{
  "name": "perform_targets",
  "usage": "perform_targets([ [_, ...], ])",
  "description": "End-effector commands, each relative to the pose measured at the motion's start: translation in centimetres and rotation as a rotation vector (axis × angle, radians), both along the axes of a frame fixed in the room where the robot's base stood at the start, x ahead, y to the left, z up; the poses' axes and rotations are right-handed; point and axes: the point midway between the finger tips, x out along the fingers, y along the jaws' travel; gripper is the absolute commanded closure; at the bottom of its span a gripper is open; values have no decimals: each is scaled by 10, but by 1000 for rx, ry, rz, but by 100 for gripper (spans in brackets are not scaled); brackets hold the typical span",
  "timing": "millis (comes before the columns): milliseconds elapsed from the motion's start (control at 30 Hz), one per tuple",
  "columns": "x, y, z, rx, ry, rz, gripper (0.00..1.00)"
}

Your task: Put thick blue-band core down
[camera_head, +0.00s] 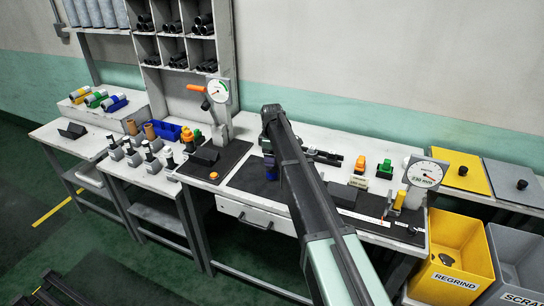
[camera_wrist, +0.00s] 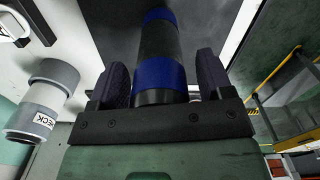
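The thick blue-band core (camera_wrist: 158,72) is a dark cylinder with blue bands. In the wrist view it lies between the two fingers of my gripper (camera_wrist: 163,85), in front of a dark surface. Narrow gaps show between the core and the fingers, clearer on the right, so my gripper looks open around it. Whether the core bears on the surface is hard to tell. In the head view a small blue patch (camera_head: 270,170) shows beside my arm over the dark mat (camera_head: 250,178); my arm hides the gripper there.
A grey cylinder with a partly hidden label (camera_wrist: 42,100) is at left in the wrist view. A dial gauge stand (camera_head: 218,92) is left of my arm, another dial (camera_head: 425,173) to the right. Orange and green blocks (camera_head: 384,170) stand at the bench's back. A yellow REGRIND bin (camera_head: 455,245) is at right.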

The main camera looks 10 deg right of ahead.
Motion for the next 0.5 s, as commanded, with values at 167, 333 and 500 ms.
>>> perform_targets([
  [167, 0, 0, 1, 0, 0, 0, 27],
  [333, 0, 0, 17, 0, 0, 0, 27],
  [500, 0, 0, 58, 0, 0, 0, 27],
])
